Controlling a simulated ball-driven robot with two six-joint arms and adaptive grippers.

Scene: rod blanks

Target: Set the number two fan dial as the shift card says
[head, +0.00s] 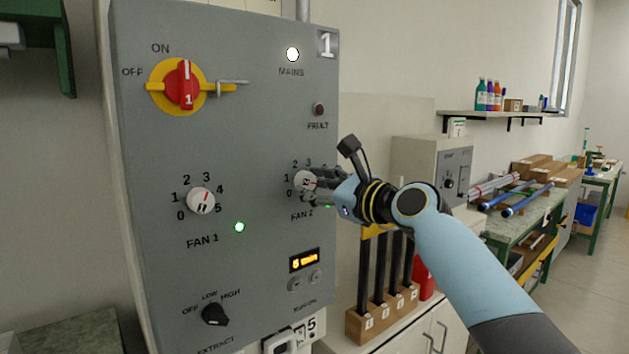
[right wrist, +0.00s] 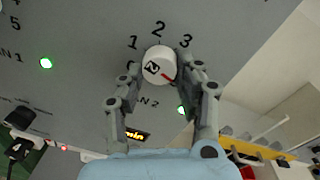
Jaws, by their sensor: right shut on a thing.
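The fan 2 dial (head: 305,180) is a white round knob on the grey control panel (head: 262,130), with numbers around it. My right gripper (head: 314,184) is shut on the dial. In the right wrist view the dial (right wrist: 156,60) sits between the two fingers (right wrist: 163,72). It bears a black 2 and a short red mark, which points to the lower right, away from the visible 1, 2 and 3. The 0 is partly covered by a finger, and the higher numbers are hidden. I cannot make out a shift card. My left gripper is not in view.
The fan 1 dial (head: 201,201), a red and yellow main switch (head: 183,85) and a black extract knob (head: 215,313) are on the same panel. A green lamp (head: 239,226) is lit beside fan 1. A wooden rack (head: 372,320) of dark rods stands below my right arm.

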